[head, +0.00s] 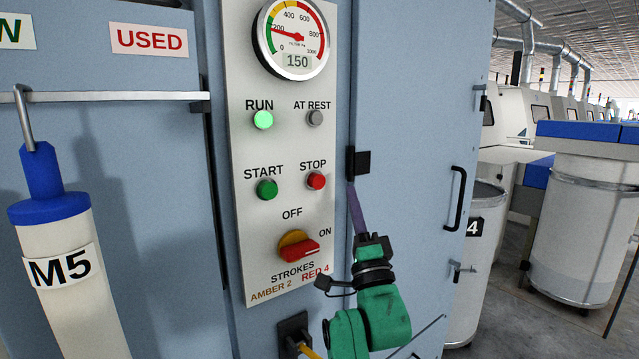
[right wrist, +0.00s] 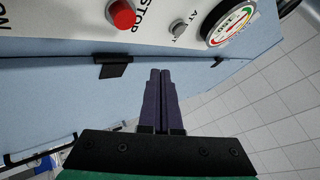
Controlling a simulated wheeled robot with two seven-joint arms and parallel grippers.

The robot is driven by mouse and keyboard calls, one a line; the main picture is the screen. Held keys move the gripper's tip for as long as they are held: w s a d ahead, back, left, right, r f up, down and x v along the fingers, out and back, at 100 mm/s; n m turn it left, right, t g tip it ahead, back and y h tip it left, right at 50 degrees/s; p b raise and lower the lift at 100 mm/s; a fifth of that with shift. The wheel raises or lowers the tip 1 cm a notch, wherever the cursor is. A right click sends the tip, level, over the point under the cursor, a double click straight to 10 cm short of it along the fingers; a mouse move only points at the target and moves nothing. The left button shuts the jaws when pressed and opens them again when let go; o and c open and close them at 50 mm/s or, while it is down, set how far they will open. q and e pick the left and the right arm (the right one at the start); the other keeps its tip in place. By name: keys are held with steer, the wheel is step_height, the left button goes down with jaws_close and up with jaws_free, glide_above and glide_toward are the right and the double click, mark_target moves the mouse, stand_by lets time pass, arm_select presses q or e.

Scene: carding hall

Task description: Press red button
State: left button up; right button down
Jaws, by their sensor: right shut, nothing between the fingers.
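The red STOP button (head: 316,181) sits on the grey control panel (head: 275,220), to the right of the green START button (head: 267,189). The red button also shows at the top left of the right wrist view (right wrist: 121,14). My right gripper (head: 353,188) is in front of the cabinet, right of and slightly below the red button in the head view, apart from it. Its purple fingers are shut together with nothing between them, as the right wrist view (right wrist: 160,75) shows. My left gripper is not in view.
The RUN lamp (head: 263,120) glows green; the AT REST lamp (head: 315,118) is grey. A gauge (head: 291,38) reads 150. A red rotary switch (head: 299,250) is below the buttons. A black latch (head: 358,163) and door handle (head: 455,198) stick out to the right. A filter labelled M5 (head: 62,250) hangs left.

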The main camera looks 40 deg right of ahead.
glide_toward(321, 176)
steer(key=x, duration=0.5)
steer(key=shift+s+d+r, duration=0.1)
steer(key=shift+s+r, duration=0.25)
steer(key=shift+r, duration=0.1)
steer(key=shift+w, duration=0.1)
stand_by(1.3)
steer(key=shift+w, duration=0.3)
steer(key=shift+w, duration=0.5)
stand_by(0.8)
steer(key=shift+s, duration=0.9)
steer(key=s, duration=0.5)
